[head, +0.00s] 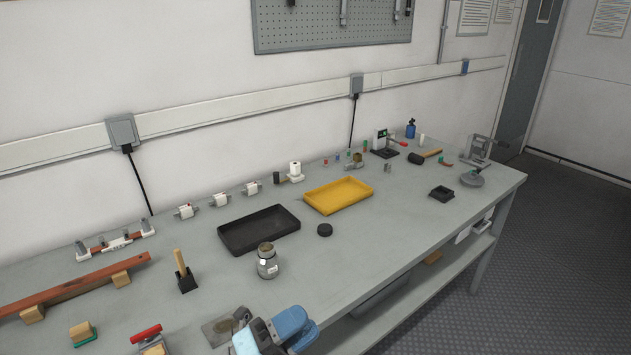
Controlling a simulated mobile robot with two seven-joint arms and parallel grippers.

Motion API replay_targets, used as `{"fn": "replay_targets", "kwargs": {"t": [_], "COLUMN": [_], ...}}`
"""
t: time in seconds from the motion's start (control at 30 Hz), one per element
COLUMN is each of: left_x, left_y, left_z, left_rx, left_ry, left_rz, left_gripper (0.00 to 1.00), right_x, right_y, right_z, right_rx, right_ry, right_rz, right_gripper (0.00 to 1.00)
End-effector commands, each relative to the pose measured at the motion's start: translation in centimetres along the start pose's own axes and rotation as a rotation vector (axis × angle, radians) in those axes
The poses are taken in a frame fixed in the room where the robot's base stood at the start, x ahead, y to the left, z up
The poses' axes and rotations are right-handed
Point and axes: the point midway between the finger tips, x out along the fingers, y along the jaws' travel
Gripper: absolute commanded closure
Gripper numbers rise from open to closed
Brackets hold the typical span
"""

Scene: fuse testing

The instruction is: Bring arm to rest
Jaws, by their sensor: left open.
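My left gripper (270,332) shows at the bottom middle of the head view, with blue and dark parts, over the front edge of the grey workbench (375,240). It is open, and I see nothing held in it. A flat grey plate with a dark round spot (226,326) lies just left of it on the bench. My right gripper is not in view.
A metal jar (267,262) stands behind the gripper. A black tray (259,231) and a yellow tray (338,195) lie farther back. A red-handled tool (147,334) and a brush in a black holder (185,277) are to the left. The bench's right front is mostly clear.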

Motion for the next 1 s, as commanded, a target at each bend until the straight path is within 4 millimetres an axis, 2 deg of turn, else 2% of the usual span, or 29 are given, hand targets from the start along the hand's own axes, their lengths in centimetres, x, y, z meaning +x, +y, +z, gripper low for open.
{"fn": "replay_targets", "kwargs": {"t": [0.03,0.13,0.27,0.3,0.4,0.67,0.7,1.0], "left_x": [-1.8,-6.1,-13.1,-15.3,-19.8,-29.2,-28.2,-26.0], "left_y": [1.2,4.1,8.8,10.1,12.8,17.3,15.3,8.8], "left_z": [1.0,2.9,3.5,3.1,1.8,-3.9,-3.5,-3.5], "left_rx": [-0.156,-0.463,-0.834,-0.932,-1.133,-1.524,-1.517,-1.472], "left_ry": [-0.145,-0.427,-0.770,-0.861,-1.048,-1.422,-1.413,-1.393], "left_rz": [0.003,0.011,0.024,0.027,0.032,0.035,0.032,0.041], "left_gripper": [0.59,0.59,0.59,0.59,0.59,0.59,0.59,0.59], "right_x": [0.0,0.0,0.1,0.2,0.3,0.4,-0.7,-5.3], "right_y": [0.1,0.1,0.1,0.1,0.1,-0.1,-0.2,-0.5], "right_z": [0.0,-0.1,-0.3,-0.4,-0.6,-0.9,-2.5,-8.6], "right_rx": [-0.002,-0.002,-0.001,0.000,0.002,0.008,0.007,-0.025], "right_ry": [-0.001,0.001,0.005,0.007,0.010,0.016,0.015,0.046], "right_rz": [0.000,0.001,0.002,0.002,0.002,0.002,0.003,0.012], "right_gripper": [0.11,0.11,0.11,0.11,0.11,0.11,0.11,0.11]}}
